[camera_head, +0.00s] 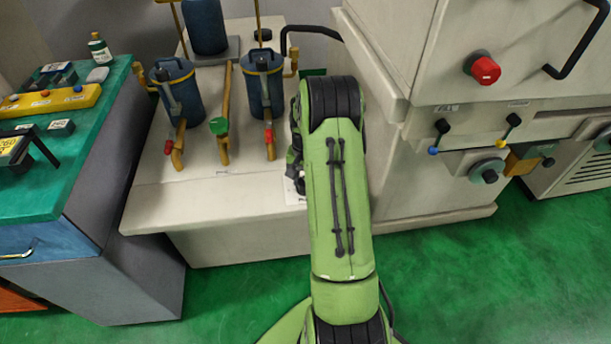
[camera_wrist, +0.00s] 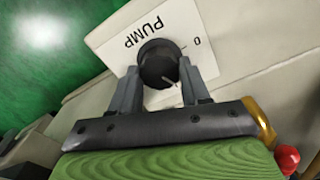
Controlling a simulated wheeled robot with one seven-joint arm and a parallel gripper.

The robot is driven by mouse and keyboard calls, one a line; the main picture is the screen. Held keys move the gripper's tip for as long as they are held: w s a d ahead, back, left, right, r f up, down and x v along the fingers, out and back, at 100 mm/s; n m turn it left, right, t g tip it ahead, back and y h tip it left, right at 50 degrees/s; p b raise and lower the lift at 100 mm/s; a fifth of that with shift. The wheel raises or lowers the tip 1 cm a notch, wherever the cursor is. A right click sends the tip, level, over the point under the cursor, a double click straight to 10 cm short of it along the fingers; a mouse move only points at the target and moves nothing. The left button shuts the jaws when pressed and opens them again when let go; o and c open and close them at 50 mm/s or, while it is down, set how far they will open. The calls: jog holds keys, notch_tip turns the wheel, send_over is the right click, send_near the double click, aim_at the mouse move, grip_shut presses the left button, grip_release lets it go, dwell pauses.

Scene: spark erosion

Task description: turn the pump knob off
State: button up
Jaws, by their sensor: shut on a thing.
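The pump knob (camera_wrist: 158,62) is a round black knob on a white plate (camera_wrist: 125,38) lettered PUMP, with a 0 mark beside it in the wrist view. A pale pointer line shows on the knob, and it does not point at the 0. My gripper (camera_wrist: 160,78) has its two grey fingers on either side of the knob, shut on it. In the head view my green arm (camera_head: 340,200) reaches to the front of the pale bench and hides the knob. Only an edge of the white plate shows there beside the arm (camera_head: 292,192).
The pale bench (camera_head: 200,205) carries blue filter canisters (camera_head: 180,88) and yellow pipes with red and green handles. A grey machine cabinet (camera_head: 430,170) with a red knob (camera_head: 485,70) stands close at the right. A green-topped workbench (camera_head: 50,190) is at the left. Green floor lies clear in front.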

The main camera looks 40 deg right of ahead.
jog(key=n+p, duration=0.1)
jog(key=n, duration=1.1)
jog(key=shift+n+p, duration=0.3)
jog(key=shift+n, duration=0.1)
dwell(0.3)
jog(key=o, duration=1.1)
jog(key=shift+c, duration=0.2)
notch_tip(320, 180, up, 16)
jog(key=p, duration=0.4)
jog(key=shift+a, duration=0.1)
